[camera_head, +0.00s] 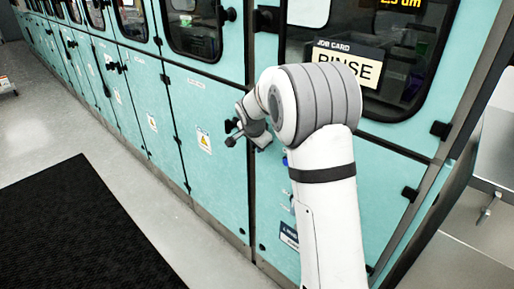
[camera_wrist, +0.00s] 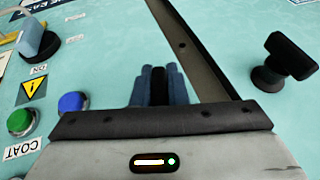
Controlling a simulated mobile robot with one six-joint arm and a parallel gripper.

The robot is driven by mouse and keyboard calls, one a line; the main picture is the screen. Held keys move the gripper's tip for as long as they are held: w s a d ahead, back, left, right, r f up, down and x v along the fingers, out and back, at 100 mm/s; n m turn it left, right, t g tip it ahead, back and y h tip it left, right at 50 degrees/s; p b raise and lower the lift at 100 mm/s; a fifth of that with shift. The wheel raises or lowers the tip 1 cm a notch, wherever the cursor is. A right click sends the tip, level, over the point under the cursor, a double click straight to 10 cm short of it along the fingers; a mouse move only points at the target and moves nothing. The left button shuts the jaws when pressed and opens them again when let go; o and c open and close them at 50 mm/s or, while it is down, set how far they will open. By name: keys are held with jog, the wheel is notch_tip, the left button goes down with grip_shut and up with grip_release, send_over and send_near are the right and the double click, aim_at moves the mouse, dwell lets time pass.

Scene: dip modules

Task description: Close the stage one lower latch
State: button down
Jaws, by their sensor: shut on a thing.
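In the wrist view my gripper (camera_wrist: 158,72) reaches toward the teal cabinet front. Its two blue-grey fingers are close together, with a narrow black piece (camera_wrist: 158,88) between them. The piece looks like a latch handle, but its shape and turn are mostly hidden by the fingers and the gripper body. In the head view my white and grey arm reaches to the lower cabinet front and hides much of the contact. A separate black T-shaped latch knob (camera_wrist: 285,62) stands across the dark seam, to the right in the wrist view, apart from my fingers.
Green (camera_wrist: 20,122) and blue (camera_wrist: 72,103) buttons and a blue switch (camera_wrist: 38,42) lie close left of my fingers. A RINSE job card (camera_head: 346,68) is on the window above. A black mat (camera_head: 80,235) lies on the floor at left.

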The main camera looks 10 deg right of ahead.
jog(key=shift+d+r+n+g+h+p, duration=0.1)
jog(key=shift+r+n+g+h+p, duration=0.1)
jog(key=shift+g+h+p, duration=0.3)
jog(key=shift+d+r+n+g+h+p, duration=0.15)
jog(key=shift+g+h+p, duration=0.1)
jog(key=shift+g+h, duration=0.25)
jog(key=c, duration=1.6)
grip_release()
jog(key=shift+o, duration=0.8)
jog(key=shift+d+f, duration=0.1)
jog(key=shift+s, duration=0.1)
jog(key=v, duration=0.7)
jog(key=shift+r, duration=0.35)
